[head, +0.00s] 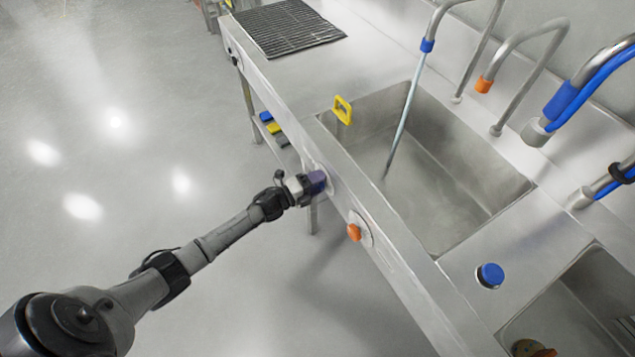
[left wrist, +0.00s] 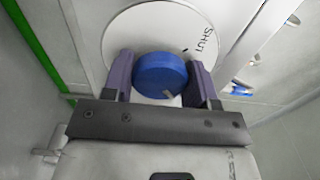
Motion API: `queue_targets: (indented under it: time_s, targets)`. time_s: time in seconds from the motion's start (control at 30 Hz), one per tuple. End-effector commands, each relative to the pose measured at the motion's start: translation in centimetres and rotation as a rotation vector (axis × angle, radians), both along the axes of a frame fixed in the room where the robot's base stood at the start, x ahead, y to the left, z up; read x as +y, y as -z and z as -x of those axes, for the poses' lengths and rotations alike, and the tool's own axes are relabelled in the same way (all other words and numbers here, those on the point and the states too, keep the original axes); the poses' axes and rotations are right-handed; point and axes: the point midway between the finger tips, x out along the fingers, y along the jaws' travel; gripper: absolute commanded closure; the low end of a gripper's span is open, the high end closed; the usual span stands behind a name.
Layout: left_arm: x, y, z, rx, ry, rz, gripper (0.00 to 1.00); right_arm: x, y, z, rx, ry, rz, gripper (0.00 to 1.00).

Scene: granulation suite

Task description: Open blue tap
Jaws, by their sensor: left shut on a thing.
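The blue tap knob (left wrist: 160,75) sits on a round white plate (left wrist: 128,30) with the word SHUT at its upper right. My left gripper (head: 317,181) is shut on this knob, one purple finger on each side, at the front panel of the sink bench. In the head view the gripper hides most of the knob. Above the sink (head: 440,232), the spout with a blue ring (head: 428,45) has a thin bluish stream (head: 404,120) running from its mouth down into the basin. My right gripper is not in view.
An orange knob (head: 354,232) is on the same panel, to the right of my left gripper. A spout with an orange ring (head: 484,85) has no stream. A yellow piece (head: 343,110) stands at the sink's rim. A blue round cap (head: 490,275) sits on the counter. The floor at left is clear.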

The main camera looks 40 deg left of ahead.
Motion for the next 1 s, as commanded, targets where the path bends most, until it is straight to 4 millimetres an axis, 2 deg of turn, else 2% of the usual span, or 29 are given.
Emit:
queue_targets:
  time_s: [0.5,0.53,0.6,0.77,1.0]
  targets:
    - [-0.02,0.01,0.02,-0.005,0.001,-0.016,0.71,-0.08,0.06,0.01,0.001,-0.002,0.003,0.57]
    - [-0.02,0.01,0.02,-0.005,0.001,-0.016,0.45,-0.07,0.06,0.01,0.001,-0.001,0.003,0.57]
    - [-0.02,0.01,0.02,-0.005,0.001,-0.015,0.38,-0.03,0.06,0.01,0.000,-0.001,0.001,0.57]
    - [0.00,0.01,0.01,-0.005,0.000,-0.014,0.23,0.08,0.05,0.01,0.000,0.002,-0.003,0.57]
    - [0.02,0.00,0.05,-0.005,0.000,-0.013,0.22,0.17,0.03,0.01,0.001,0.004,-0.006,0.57]
